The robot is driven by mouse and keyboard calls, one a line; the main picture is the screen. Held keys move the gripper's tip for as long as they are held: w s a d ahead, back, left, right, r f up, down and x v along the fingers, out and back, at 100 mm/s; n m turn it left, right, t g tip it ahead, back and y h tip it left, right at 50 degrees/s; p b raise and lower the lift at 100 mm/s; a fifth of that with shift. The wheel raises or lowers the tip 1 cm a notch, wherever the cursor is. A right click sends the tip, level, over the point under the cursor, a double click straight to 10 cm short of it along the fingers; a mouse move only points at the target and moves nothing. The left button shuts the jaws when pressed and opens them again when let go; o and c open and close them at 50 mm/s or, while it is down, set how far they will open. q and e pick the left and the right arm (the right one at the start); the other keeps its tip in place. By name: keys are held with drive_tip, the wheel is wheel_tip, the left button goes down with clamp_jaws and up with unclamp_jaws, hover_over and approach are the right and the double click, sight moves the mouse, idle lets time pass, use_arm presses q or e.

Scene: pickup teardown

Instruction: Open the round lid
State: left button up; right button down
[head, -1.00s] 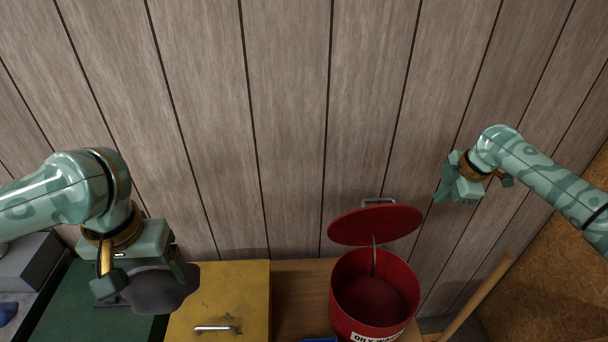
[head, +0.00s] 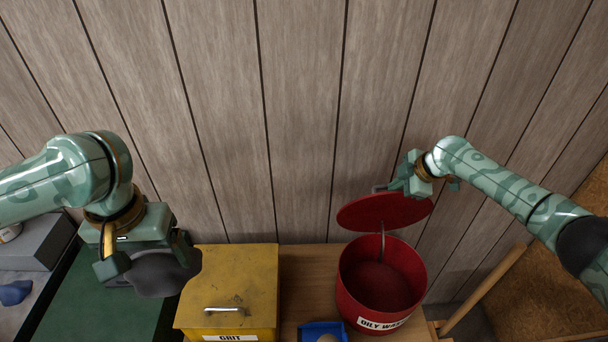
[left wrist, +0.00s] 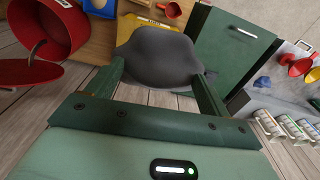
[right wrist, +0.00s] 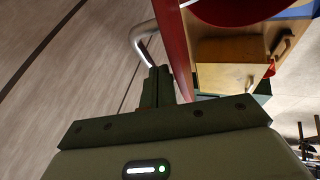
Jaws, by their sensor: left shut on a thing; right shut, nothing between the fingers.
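The round red lid (head: 372,213) is tilted up above the back of the red bin (head: 362,295) labelled "OILY WASTE", on a curved rod, and the bin's mouth shows open. The lid's metal handle (right wrist: 143,38) shows in the right wrist view. My right gripper (head: 400,183) is shut and empty at the lid's back edge, close beside the handle; its fingertips (right wrist: 158,78) look near the lid's rim. Whether they touch is unclear. My left gripper (head: 150,255) is shut on a dark grey, soft-looking lump (left wrist: 158,55), held above the green surface, away from the bin.
A yellow grit box (head: 228,280) with a metal handle stands left of the bin, and a blue tray (head: 312,330) lies in front. A dark green box (left wrist: 235,38) is further left. The plank wall (head: 300,120) rises close behind. A wooden post (head: 485,290) leans at right.

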drive_tip(key=shift+f, duration=0.2)
drive_tip(key=shift+a, duration=0.1)
use_arm(q)
drive_tip(key=shift+f+b, duration=0.35)
use_arm(e)
drive_tip(key=shift+w, duration=0.3)
use_arm(q)
wheel_tip(320, 180, down, 12)
drive_tip(key=b, duration=1.1)
drive_tip(key=shift+r, duration=0.15)
use_arm(e)
drive_tip(key=w, duration=0.7)
drive_tip(key=shift+w+d, duration=0.15)
drive_tip(key=shift+d, duration=0.05)
drive_tip(key=shift+r, duration=0.15)
